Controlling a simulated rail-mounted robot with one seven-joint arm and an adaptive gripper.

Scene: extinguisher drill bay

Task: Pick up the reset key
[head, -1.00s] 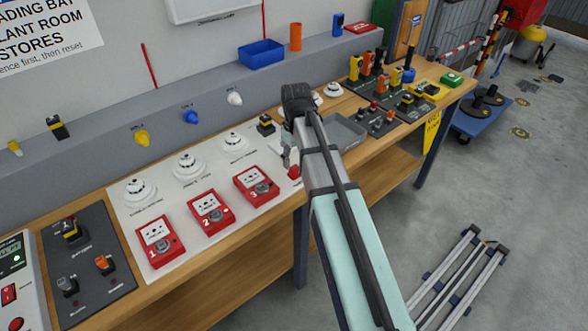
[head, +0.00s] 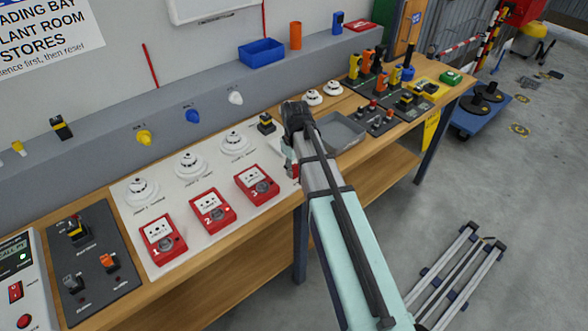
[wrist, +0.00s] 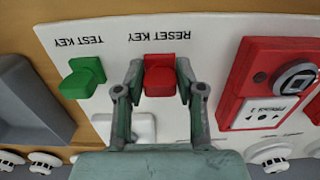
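The red reset key (wrist: 160,78) stands on the white panel under its RESET KEY label, which reads upside down in the wrist view. My gripper (wrist: 160,70) is open, with one finger on each side of the red key. A narrow gap seems to show at each side; contact is hard to tell. The green test key (wrist: 84,78) stands on the panel to the left, outside my fingers. In the head view my gripper (head: 290,160) is low at the panel's right end, and my arm hides most of the keys.
Red call point 3 (head: 257,186) is close by on the panel, and a call point (wrist: 268,90) fills the wrist view's right side. A grey tray (head: 342,132) lies beyond my arm on the wooden bench. White detectors (head: 235,144) line the panel's back.

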